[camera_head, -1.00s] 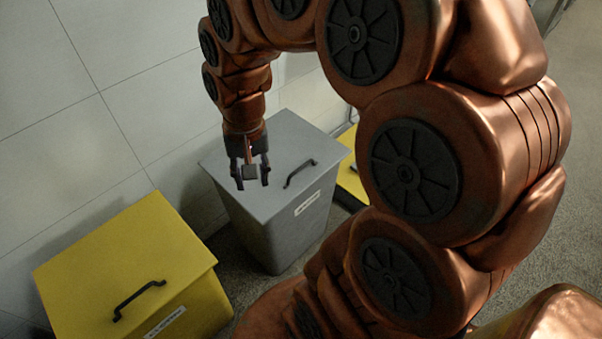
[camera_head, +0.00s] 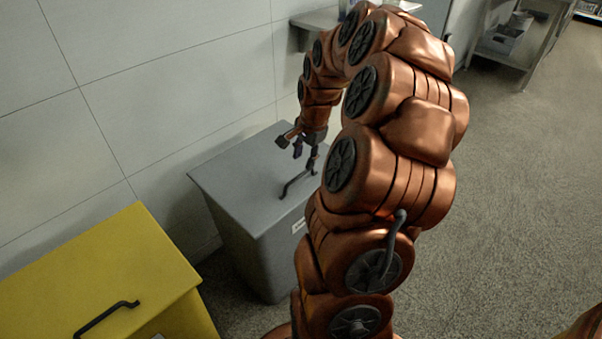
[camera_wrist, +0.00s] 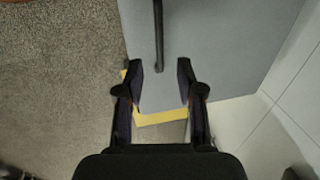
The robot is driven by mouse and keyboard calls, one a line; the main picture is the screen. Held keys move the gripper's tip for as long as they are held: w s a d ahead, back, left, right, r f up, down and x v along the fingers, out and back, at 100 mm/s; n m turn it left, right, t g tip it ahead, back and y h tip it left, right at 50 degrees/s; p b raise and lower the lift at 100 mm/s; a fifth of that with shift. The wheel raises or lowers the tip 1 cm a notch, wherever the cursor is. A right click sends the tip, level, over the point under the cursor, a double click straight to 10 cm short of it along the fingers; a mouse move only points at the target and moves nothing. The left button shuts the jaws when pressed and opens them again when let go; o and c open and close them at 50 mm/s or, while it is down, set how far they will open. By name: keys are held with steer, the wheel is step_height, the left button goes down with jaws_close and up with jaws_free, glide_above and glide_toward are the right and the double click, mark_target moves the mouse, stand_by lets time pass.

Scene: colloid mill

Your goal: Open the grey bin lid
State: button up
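The grey bin (camera_head: 262,250) stands against the tiled wall with its flat grey lid (camera_head: 235,170) closed. A dark bar handle (camera_head: 292,188) lies along the lid near its front edge. My gripper (camera_head: 306,152) is above the right part of the lid, pointing down, with its fingers apart. In the wrist view my gripper (camera_wrist: 160,68) is open and empty. The handle (camera_wrist: 158,35) shows just beyond the fingertips, roughly in line with the gap between them. The lid (camera_wrist: 225,45) fills the upper middle. I cannot tell the exact height of the fingertips above the lid.
A yellow bin (camera_head: 110,265) with a dark handle (camera_head: 105,318) stands left of the grey bin. A yellow strip (camera_wrist: 160,117) shows past the lid's edge in the wrist view. A metal table (camera_head: 505,50) stands far right. The speckled floor on the right is clear.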

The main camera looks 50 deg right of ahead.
mark_target(300, 175)
steer(key=f, duration=0.3)
steer(key=w+f, duration=0.1)
steer(key=f, duration=0.2)
steer(key=shift+w+f, duration=0.1)
steer(key=shift+f, duration=0.05)
jaws_close()
stand_by(0.5)
